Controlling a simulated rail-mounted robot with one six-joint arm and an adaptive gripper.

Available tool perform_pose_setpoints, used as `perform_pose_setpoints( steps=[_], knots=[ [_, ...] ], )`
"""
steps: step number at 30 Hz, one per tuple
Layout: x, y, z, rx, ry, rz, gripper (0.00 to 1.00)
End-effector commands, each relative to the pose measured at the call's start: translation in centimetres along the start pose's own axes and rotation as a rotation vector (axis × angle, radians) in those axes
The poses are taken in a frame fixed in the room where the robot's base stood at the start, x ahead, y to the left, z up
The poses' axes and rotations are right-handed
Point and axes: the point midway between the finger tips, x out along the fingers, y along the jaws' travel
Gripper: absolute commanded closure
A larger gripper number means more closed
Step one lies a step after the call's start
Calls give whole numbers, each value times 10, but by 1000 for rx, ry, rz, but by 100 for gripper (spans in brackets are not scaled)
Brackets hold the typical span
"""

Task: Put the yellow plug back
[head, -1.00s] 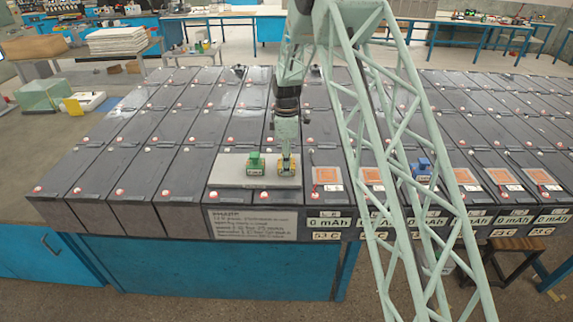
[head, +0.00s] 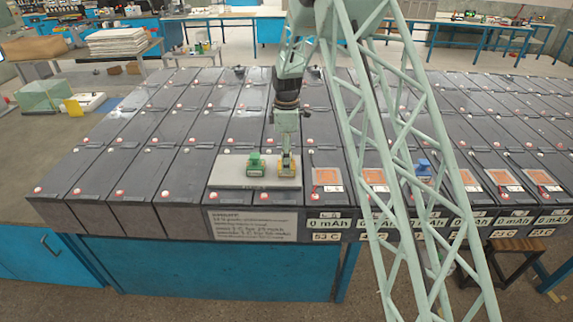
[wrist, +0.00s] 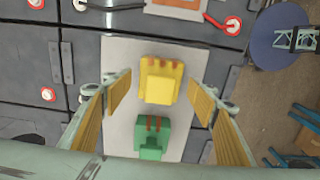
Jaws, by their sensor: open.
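The yellow plug (wrist: 161,80) lies on a light grey plate (wrist: 117,55) between and beyond my open fingers in the wrist view. In the head view the yellow plug (head: 287,170) is at the right part of the plate (head: 227,177), right under my gripper (head: 286,150). The green plug (head: 255,165) is to its left; in the wrist view the green plug (wrist: 152,138) is below it. My gripper (wrist: 165,100) is open and empty, with a gap to the yellow plug on both sides. A blue plug (head: 422,166) is partly hidden by my lattice arm link.
Rows of dark batteries (head: 112,160) fill the bench. Orange square pads (head: 327,176) with red leads sit on front batteries to the right, above "0 mAh" labels. A text sign (head: 252,226) is on the front edge below the plate. A stool (head: 514,246) stands at the right.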

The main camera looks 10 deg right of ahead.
Motion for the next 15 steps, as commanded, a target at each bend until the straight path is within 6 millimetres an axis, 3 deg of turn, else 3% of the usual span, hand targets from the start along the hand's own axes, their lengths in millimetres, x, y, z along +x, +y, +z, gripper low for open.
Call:
perform_pose_setpoints(
  steps=[15],
  knots=[
    [-73, 1, 0, 0, 1, 3, 47]
  ],
)
